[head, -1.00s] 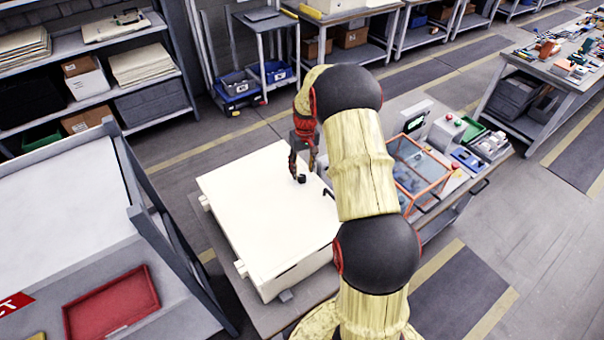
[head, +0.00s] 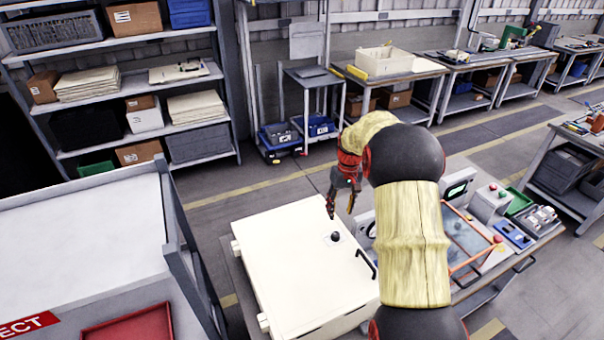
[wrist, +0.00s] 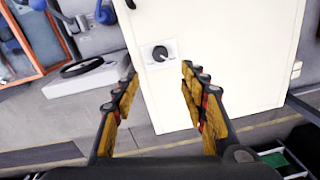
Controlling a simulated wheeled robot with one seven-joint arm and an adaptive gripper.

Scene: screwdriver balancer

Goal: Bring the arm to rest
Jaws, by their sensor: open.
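My gripper (head: 342,204) is at the end of my arm, above the far right part of a white cabinet box (head: 285,262) that lies on a bench. In the wrist view the two fingers of my gripper (wrist: 155,95) stand apart with nothing between them. A black round knob (wrist: 160,53) on a pale plate is on the cabinet face, beyond the fingertips and apart from them. The knob also shows in the head view (head: 335,237), just below the fingers. My arm reaches up from the bottom of the head view and hides part of the bench.
A black handle (head: 366,263) is on the cabinet's right edge. An orange-framed clear box (head: 470,240) and small devices stand right of my arm. A grey-walled table with a red tray (head: 130,322) is at left. Shelves (head: 140,90) stand behind; floor between is open.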

